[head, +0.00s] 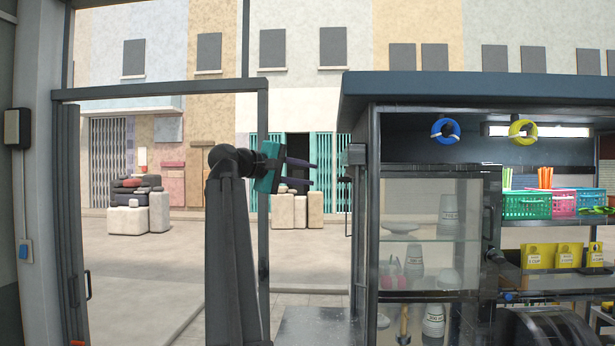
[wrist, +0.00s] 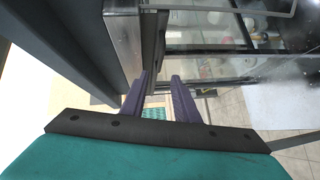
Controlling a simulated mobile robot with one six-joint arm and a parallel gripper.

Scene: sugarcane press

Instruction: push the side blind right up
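I cannot clearly make out the side blind. At the left side of the stall (head: 470,88) I see a dark upright post with a small box (head: 357,154) on it and a thin dark handle-like bar (head: 347,205) beside it. Either may belong to the blind, but I cannot tell. My gripper (head: 314,176) is raised to the left of that post, pointing right, its two dark fingers apart and empty. In the wrist view my gripper (wrist: 160,77) also shows a gap between the fingers, with dark frame parts close ahead.
A glass-fronted cabinet (head: 430,210) with cups stands right of the post. Coloured baskets (head: 527,205) and yellow holders (head: 540,255) are further right. A dark door frame (head: 160,92) stands at the left. Open pavement (head: 150,260) lies beyond.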

